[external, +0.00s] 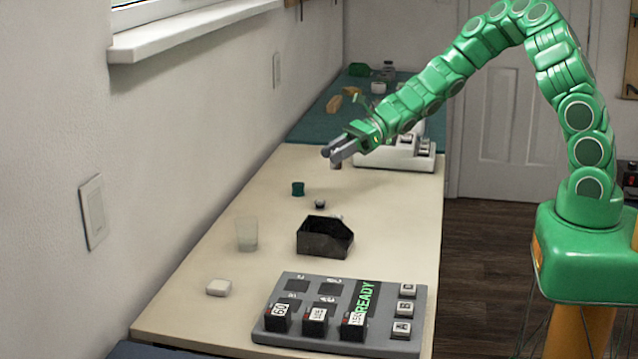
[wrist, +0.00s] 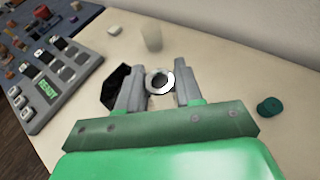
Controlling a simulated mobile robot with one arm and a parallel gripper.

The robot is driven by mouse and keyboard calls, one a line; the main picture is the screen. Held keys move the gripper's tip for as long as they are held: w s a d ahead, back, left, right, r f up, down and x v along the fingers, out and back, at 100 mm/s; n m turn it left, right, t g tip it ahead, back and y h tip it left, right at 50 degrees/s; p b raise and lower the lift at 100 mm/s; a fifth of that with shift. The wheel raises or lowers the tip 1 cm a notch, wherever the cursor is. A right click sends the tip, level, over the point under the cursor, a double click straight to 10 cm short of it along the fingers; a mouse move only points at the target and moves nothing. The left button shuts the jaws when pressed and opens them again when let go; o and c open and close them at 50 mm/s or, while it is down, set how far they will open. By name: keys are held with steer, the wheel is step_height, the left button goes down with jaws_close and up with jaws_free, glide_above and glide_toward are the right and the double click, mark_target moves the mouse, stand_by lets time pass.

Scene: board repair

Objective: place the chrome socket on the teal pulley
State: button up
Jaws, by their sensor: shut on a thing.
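My gripper (external: 333,153) is above the middle of the cream table, shut on the chrome socket. The socket shows in the wrist view as a bright ring (wrist: 160,82) between the two fingers (wrist: 160,92). In the external view a small bit of it (external: 337,164) shows just under the fingertips. The teal pulley (external: 298,188) stands on the table, below and left of my gripper, with nothing on it. In the wrist view the pulley (wrist: 270,107) is right of the fingers, apart from them.
A small dark round piece (external: 320,204) lies near the pulley. A black open bin (external: 325,240), a translucent cup (external: 247,234), a white block (external: 219,287) and a grey READY panel (external: 385,335) stand nearer the front. A white rack (external: 390,160) is behind my gripper.

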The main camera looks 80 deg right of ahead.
steer(key=d+r+m+t+h, duration=0.2)
steer(key=d+m+h, duration=0.1)
steer(key=d, duration=0.8)
glide_above(298, 184)
steer(key=s, duration=0.1)
steer(key=f, duration=0.9)
steer(key=shift+s+a, duration=0.1)
steer(key=shift+a, duration=0.15)
steer(key=shift+w+d+f, duration=0.2)
steer(key=shift+w+f, duration=0.25)
steer(key=shift+f, duration=0.1)
steer(key=shift+w+f, duration=0.2)
steer(key=shift+f, duration=1.45)
steer(key=shift+f, duration=0.1)
